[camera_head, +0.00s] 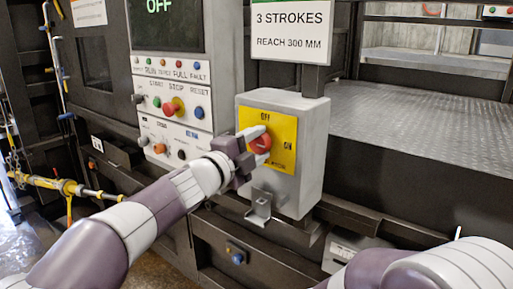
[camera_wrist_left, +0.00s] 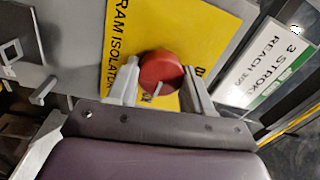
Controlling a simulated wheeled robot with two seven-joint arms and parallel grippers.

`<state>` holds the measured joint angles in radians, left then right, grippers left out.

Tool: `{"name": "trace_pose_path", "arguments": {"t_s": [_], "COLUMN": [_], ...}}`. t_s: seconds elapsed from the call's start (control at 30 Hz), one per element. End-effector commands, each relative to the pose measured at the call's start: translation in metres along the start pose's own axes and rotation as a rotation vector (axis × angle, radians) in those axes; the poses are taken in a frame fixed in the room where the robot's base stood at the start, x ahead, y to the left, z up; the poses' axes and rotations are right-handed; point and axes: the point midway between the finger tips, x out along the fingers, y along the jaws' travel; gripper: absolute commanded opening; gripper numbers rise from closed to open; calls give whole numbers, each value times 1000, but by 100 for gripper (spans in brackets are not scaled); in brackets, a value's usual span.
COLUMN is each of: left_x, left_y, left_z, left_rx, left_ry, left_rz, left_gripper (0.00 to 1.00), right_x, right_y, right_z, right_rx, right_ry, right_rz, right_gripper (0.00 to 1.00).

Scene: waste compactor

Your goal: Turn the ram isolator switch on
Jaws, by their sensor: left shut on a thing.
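The ram isolator switch is a red rotary knob (camera_head: 261,144) on a yellow plate (camera_head: 284,161) fixed to a grey box (camera_head: 312,150). The plate is marked OFF at the top and ON at the right. My left gripper (camera_head: 252,142) is at the knob, with its fingers on either side of it. In the left wrist view, the red knob (camera_wrist_left: 160,72) sits between the two fingers (camera_wrist_left: 160,88), and a pale pointer line shows on its face. My right arm (camera_head: 430,270) shows at the lower right; its gripper is out of view.
A control panel (camera_head: 172,100) with several coloured buttons and a display reading OFF stands left of the box. A metal hasp bracket (camera_head: 262,208) sticks out below the yellow plate. A white sign (camera_head: 291,32) hangs above the box. A yellow pipe (camera_head: 62,185) runs at the left.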

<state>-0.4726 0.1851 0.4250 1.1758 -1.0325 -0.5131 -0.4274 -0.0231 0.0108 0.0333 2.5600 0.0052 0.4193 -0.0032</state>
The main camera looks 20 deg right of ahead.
Motion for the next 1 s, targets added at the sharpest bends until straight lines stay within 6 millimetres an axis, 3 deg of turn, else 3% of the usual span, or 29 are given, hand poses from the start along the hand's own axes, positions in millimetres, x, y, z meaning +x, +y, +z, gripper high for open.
{"name": "trace_pose_path", "arguments": {"t_s": [0.37,0.4,0.47,0.5,0.83,1.0], "left_x": [0,0,0,0,-4,-33], "left_y": [2,2,2,1,1,3], "left_z": [0,0,0,0,0,1], "left_rx": [6,6,6,6,5,5], "left_ry": [1,1,1,1,0,-1], "left_rz": [3,3,3,2,0,-2], "left_gripper": [20,54,73,75,75,75], "right_x": [0,0,0,0,3,14], "right_y": [0,0,0,0,0,0], "right_z": [0,0,0,0,0,2], "right_rx": [0,0,0,0,0,0], "right_ry": [0,0,0,0,0,0], "right_rz": [0,0,0,0,0,0], "right_gripper": [34,34,34,34,34,34]}}
